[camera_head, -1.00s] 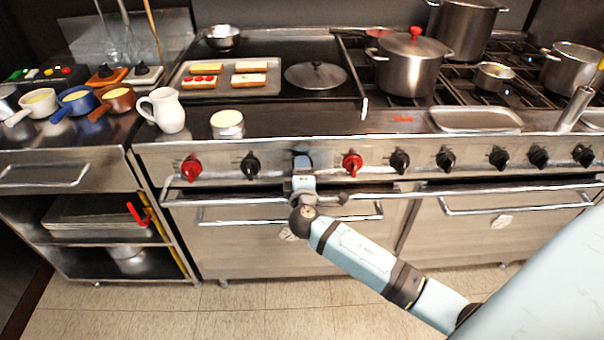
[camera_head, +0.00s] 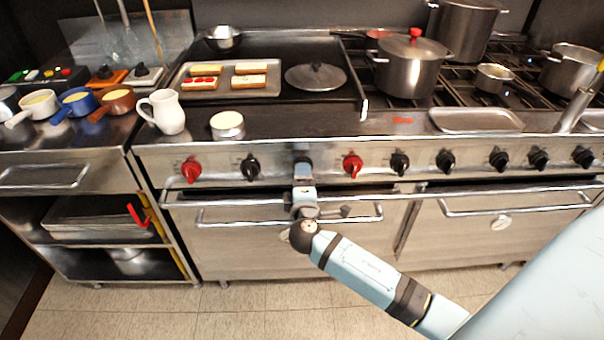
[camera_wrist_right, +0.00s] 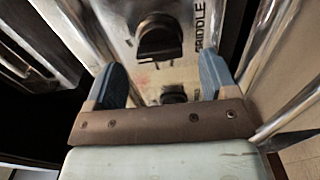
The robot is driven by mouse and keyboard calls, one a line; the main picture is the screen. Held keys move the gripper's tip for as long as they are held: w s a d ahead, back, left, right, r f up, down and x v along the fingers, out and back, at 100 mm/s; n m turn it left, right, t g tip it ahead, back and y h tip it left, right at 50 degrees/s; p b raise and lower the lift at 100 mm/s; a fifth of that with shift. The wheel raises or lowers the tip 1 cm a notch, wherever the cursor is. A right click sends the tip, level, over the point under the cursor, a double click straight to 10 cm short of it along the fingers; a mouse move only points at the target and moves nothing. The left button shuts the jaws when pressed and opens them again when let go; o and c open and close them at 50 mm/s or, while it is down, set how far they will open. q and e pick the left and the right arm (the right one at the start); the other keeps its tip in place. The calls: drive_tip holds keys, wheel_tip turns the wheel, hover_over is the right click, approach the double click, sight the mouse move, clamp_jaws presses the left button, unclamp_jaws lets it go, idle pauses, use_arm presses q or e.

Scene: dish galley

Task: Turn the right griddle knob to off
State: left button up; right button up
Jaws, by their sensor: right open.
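The right griddle knob (camera_wrist_right: 158,38) is black and sits on the steel front panel with the word GRIDDLE beside it. In the right wrist view its grip bar lies roughly crosswise, from the side of one finger to the other. My right gripper (camera_wrist_right: 162,80) is open, with blue fingers spread apart; the knob shows beyond the fingertips, and nothing is held. In the head view the right gripper (camera_head: 304,172) points at the panel and partly hides the knob (camera_head: 303,161). My left gripper is not in view.
A black knob (camera_head: 250,167) and a red knob (camera_head: 353,165) flank the gripper. The oven handle rail (camera_head: 240,202) runs just below. A second dark part (camera_wrist_right: 173,94) shows between the fingers near the palm. The griddle holds a tray (camera_head: 222,92) of food.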

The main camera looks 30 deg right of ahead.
drive_tip(key=v, duration=1)
drive_tip(key=shift+s, duration=0.2)
drive_tip(key=shift+a, duration=0.1)
drive_tip(key=s+a+f+m+g+y, duration=0.4)
drive_tip(key=s+a+f+m+y, duration=0.55)
drive_tip(key=s+y, duration=0.45)
use_arm(q)
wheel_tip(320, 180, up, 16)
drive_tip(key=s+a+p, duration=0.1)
drive_tip(key=p, duration=2.2)
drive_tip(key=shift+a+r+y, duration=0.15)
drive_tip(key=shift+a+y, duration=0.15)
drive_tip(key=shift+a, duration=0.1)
use_arm(e)
wheel_tip(320, 180, up, 16)
drive_tip(key=s+n+h, duration=0.1)
drive_tip(key=s, duration=0.1)
